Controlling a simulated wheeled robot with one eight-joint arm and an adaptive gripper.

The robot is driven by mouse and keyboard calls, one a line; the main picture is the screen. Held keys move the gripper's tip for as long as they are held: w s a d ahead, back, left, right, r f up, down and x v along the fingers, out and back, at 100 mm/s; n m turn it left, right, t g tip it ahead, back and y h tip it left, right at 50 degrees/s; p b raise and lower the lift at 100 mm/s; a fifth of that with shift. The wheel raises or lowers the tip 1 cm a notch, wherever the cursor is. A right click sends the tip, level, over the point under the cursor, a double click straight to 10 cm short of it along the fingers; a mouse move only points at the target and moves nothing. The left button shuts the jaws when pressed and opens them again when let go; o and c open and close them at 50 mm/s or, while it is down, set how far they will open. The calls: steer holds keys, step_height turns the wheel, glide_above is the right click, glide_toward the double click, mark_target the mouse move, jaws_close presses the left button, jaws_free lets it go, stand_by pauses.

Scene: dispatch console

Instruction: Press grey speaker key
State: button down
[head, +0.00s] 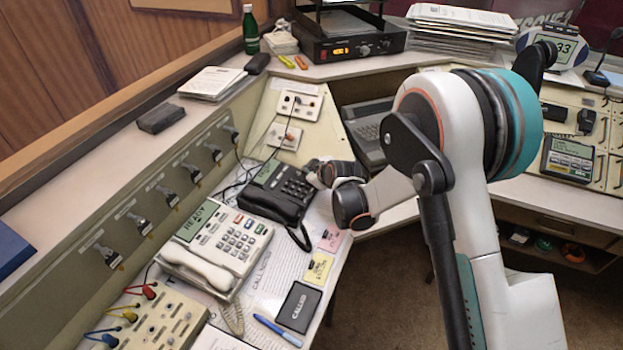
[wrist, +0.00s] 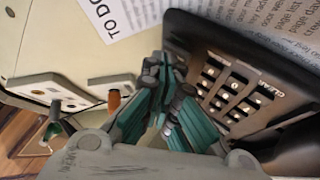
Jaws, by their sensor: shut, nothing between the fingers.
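A black desk phone (head: 280,190) with a small screen and a keypad stands on the console's left wing, its handset at its front side. My gripper (head: 316,172) is shut and empty at the phone's right side. In the wrist view my gripper's fingertips (wrist: 168,68) are over or beside the phone's near edge, next to the keypad; contact cannot be told. I cannot single out a grey speaker key.
A white phone (head: 215,245) with a "READY" screen and coloured keys stands in front of the black one. A dark notebook (head: 299,307), pen (head: 278,331) and notes lie on the desk.

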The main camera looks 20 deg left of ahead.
stand_by(0.5)
steer(key=shift+d+r, duration=0.15)
steer(key=shift+r, duration=0.5)
steer(key=r+p, duration=0.2)
steer(key=r, duration=0.1)
steer(key=r+p, duration=0.1)
steer(key=r, duration=0.1)
steer(key=shift+d, duration=0.35)
stand_by(0.7)
